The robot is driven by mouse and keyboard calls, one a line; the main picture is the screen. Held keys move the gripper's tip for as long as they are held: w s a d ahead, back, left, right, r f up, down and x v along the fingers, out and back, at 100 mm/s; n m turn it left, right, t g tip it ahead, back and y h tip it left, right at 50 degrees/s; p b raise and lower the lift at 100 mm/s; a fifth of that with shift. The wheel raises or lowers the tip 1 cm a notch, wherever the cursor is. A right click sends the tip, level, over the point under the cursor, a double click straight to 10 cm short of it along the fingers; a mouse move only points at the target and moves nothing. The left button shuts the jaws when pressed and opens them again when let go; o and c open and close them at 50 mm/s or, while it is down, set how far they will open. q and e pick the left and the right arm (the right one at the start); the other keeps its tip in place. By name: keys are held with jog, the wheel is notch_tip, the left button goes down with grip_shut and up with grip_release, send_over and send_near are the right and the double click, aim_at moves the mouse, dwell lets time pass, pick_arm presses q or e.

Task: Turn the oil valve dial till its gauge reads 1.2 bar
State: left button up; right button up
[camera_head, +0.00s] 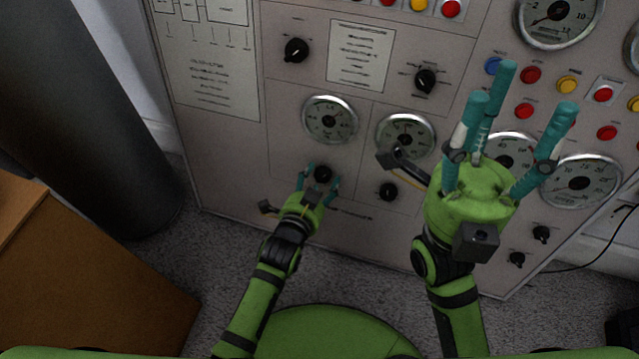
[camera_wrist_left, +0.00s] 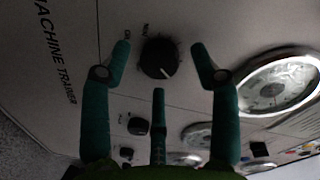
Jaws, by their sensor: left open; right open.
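A black dial (camera_head: 322,173) sits low on the grey panel, below a round gauge (camera_head: 330,119). Its label is too small to read. My left gripper (camera_head: 320,178) is open, with fingers on either side of this dial. In the left wrist view the dial (camera_wrist_left: 158,58) lies between the spread fingertips (camera_wrist_left: 160,60), with visible gaps to both. The third finger is below it. The gauge (camera_wrist_left: 279,84) at the right there is blurred; I cannot read its value. My right gripper (camera_head: 521,92) is open and empty, fingers upward, in front of the panel's right part.
Other knobs (camera_head: 296,50) and coloured buttons (camera_head: 531,74) stand higher up. A brown wooden box (camera_head: 80,275) and a dark column (camera_head: 80,110) are at the left.

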pick_arm(q)
jog(key=shift+w+d+f, duration=0.1)
jog(key=shift+w, duration=0.3)
jog(key=c, duration=1.1)
jog(key=shift+c, duration=0.2)
